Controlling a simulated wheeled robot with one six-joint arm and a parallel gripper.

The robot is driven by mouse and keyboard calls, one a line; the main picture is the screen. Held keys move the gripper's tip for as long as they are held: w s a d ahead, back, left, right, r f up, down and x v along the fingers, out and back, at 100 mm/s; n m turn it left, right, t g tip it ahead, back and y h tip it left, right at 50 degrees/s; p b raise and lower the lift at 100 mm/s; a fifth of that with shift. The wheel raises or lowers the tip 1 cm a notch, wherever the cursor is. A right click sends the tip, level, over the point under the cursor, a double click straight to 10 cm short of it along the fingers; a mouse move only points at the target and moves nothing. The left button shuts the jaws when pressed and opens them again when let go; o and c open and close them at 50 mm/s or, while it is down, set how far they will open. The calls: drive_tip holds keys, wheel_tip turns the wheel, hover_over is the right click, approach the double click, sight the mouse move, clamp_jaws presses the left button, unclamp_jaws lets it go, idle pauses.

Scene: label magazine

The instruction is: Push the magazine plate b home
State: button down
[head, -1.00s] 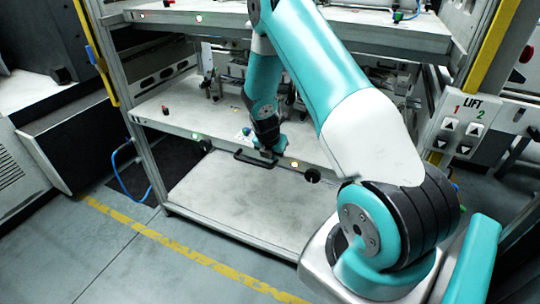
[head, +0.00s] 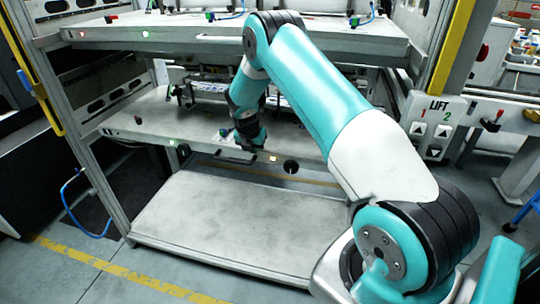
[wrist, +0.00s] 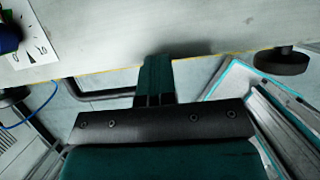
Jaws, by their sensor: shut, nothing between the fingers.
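The pale middle plate (head: 150,118) sits in the rack, with a black bar handle (head: 228,156) and round black knobs (head: 291,166) along its front edge. I cannot read a letter that marks it as plate b. My gripper (head: 250,146) is at this front edge, beside the handle's right part. In the wrist view my shut, empty fingers (wrist: 156,78) reach the edge of the plate (wrist: 210,30); whether they touch it I cannot tell. The handle (wrist: 100,93) shows to their left, partly hidden by my gripper.
An upper plate (head: 180,35) and a bare lower plate (head: 230,215) lie above and below. Rack posts (head: 85,150) stand at the sides. A LIFT button panel (head: 432,125) is at the right. Floor in front is clear, with a blue hose (head: 75,205) at the left.

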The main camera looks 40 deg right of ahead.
drive_tip(key=shift+w+f, duration=0.1)
drive_tip(key=shift+f, duration=0.15)
drive_tip(key=shift+s+a, duration=0.25)
drive_tip(key=shift+a, duration=0.15)
drive_tip(key=a, duration=0.1)
drive_tip(key=s+a+p, duration=0.1)
drive_tip(key=shift+s+a+r+p, duration=0.25)
drive_tip(key=shift+s+a+p, duration=0.05)
drive_tip(key=shift+a+p, duration=0.1)
drive_tip(key=b+v, duration=0.1)
drive_tip(key=v, duration=0.8)
drive_tip(key=shift+r, duration=0.4)
